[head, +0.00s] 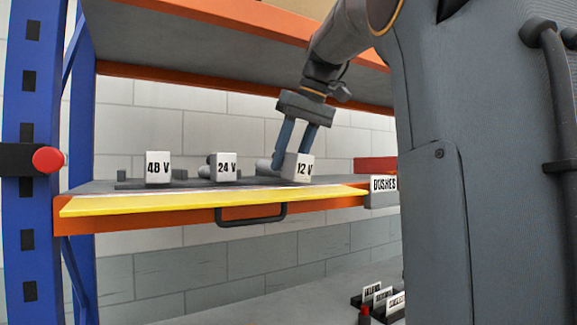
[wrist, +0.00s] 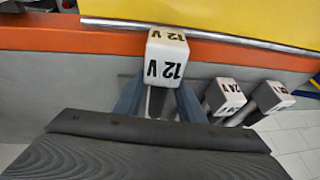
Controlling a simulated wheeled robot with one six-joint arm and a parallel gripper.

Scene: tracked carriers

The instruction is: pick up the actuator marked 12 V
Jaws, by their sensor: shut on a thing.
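The actuator marked 12 V (head: 299,168) has a white block end with black lettering and stands at the right of a row on the shelf. My gripper (head: 294,155) reaches down from above with its two blue-grey fingers at this actuator, and is shut on it. In the wrist view the 12 V block (wrist: 167,56) shows beyond the fingers (wrist: 160,103), which lie on both sides of its grey body. The actuators marked 24 V (head: 224,167) and 48 V (head: 158,168) stand to its left. I cannot tell whether the 12 V actuator is clear of the shelf.
The shelf has a yellow front strip (head: 200,202) and a dark handle (head: 250,216). An orange-edged upper shelf (head: 180,79) is above. A blue upright (head: 40,230) with a red knob (head: 47,160) stands left.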

